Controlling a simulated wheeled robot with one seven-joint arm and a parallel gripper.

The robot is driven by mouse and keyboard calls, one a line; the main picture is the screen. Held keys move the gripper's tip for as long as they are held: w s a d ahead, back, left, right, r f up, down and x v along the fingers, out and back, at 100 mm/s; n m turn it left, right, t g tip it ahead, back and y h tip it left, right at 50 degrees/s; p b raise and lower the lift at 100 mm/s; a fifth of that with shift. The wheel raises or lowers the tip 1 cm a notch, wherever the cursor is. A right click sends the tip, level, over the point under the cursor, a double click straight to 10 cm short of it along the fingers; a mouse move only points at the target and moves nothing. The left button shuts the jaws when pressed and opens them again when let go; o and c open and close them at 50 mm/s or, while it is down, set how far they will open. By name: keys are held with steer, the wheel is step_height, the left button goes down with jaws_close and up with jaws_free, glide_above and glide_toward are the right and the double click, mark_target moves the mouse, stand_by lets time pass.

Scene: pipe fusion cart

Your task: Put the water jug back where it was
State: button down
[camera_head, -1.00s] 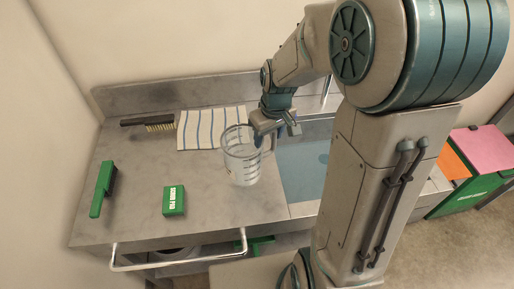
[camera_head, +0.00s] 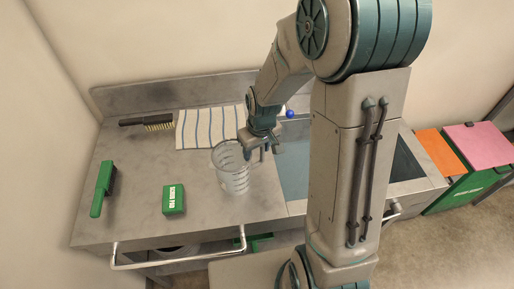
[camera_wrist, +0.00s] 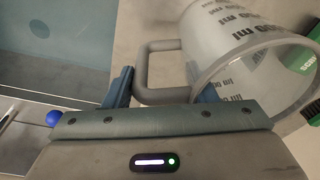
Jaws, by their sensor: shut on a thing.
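The clear water jug (camera_head: 232,172) with dark volume marks is over the steel counter (camera_head: 140,215), just left of the sink. It looks roughly upright; I cannot tell whether its base touches the counter. My gripper (camera_head: 259,150) is on the jug's right side, shut on its handle. In the wrist view the jug (camera_wrist: 240,45) shows with its grey handle (camera_wrist: 158,70) between my fingers (camera_wrist: 165,92).
The sink (camera_head: 293,172) lies right of the jug. A striped towel (camera_head: 205,128) and a wire brush (camera_head: 148,123) lie behind. Bare counter lies between the box and jug.

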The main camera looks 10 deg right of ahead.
steer(key=c, duration=0.6)
jaws_free()
steer(key=shift+r, duration=0.45)
step_height(320, 180, up, 11)
steer(key=s, duration=0.2)
steer(key=s+d+r+m+t, duration=0.1)
steer(key=s+d+r+m, duration=0.1)
steer(key=s, duration=0.4)
steer(key=s+d+r+m+t, duration=0.1)
steer(key=s+d+r+m, duration=0.1)
steer(key=s, duration=0.5)
steer(key=shift+s+d+r+t+h, duration=0.2)
steer(key=shift+d+r+t+h, duration=0.1)
steer(key=shift+r, duration=0.5)
